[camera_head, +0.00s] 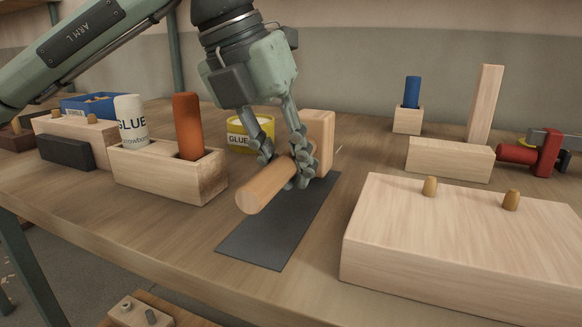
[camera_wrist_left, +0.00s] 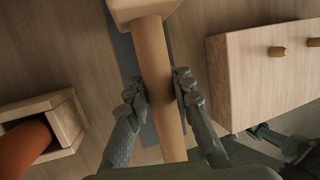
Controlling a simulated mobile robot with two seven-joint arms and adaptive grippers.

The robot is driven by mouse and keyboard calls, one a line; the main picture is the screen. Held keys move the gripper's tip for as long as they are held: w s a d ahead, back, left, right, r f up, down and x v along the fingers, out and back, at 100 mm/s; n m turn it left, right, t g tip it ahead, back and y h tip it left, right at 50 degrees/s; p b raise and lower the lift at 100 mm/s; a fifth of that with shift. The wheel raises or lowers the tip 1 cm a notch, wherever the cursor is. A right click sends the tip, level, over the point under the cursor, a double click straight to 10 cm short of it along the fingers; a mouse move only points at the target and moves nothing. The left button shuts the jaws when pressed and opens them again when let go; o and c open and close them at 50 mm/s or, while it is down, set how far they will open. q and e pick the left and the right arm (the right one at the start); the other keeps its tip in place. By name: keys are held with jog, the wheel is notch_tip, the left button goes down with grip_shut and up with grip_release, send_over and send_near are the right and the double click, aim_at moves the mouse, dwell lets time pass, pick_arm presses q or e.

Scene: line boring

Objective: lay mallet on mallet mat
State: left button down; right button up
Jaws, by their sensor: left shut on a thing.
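The wooden mallet has a pale block head and a round handle (camera_head: 254,193); it also shows in the left wrist view (camera_wrist_left: 154,62). I cannot tell whether the mallet touches the mat.
A wooden box (camera_head: 172,186) with a white glue bottle (camera_head: 131,122) and an orange cylinder (camera_head: 188,126) stands left of the mat. A large pegged wood block (camera_head: 460,245) stands to the right. A yellow can (camera_head: 240,133) is behind. A red clamp (camera_head: 546,152) lies far right.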

pick_arm(q)
jog(key=shift+f, duration=0.1)
jog(key=shift+f+b, duration=0.4)
jog(key=shift+b, duration=0.15)
jog(key=shift+f, duration=0.1)
grip_release()
dwell(0.4)
dwell(0.5)
jog(key=p+v, duration=0.4)
jog(key=v, duration=0.5)
jog(key=shift+p, duration=0.4)
dwell(0.6)
